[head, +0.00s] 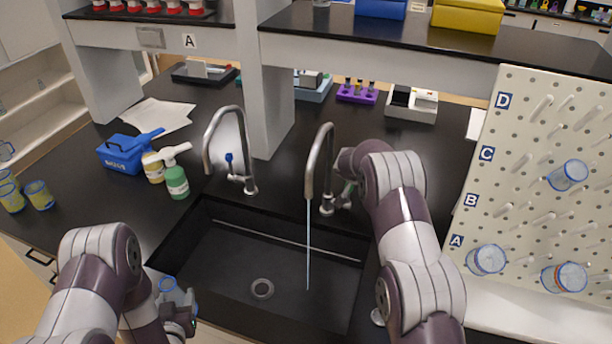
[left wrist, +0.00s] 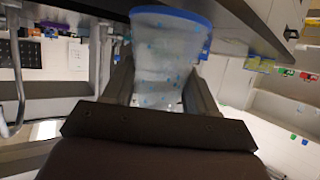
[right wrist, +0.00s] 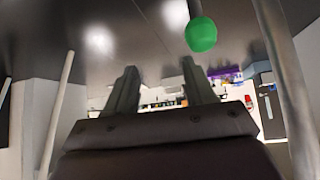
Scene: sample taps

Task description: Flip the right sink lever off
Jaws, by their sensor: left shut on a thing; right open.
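The right tap (head: 318,160) has a thin stream of water (head: 308,245) falling from its spout into the sink (head: 230,255). Its lever (head: 346,193) is partly hidden by my right arm in the head view. In the right wrist view a round green lever knob (right wrist: 201,34) shows above and beyond the right finger. My right gripper (right wrist: 158,78) is open, with nothing between its fingers. My left gripper (head: 182,312) is shut on a blue-rimmed beaker (left wrist: 168,55) at the sink's left front; the beaker also shows in the head view (head: 171,290).
The left tap (head: 213,135), with a blue lever (head: 229,160), shows no water. A green bottle (head: 176,181) and a blue box (head: 121,155) stand left of the sink. A pegboard (head: 520,200) with beakers is at the right. A shelf (head: 400,35) overhangs the back.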

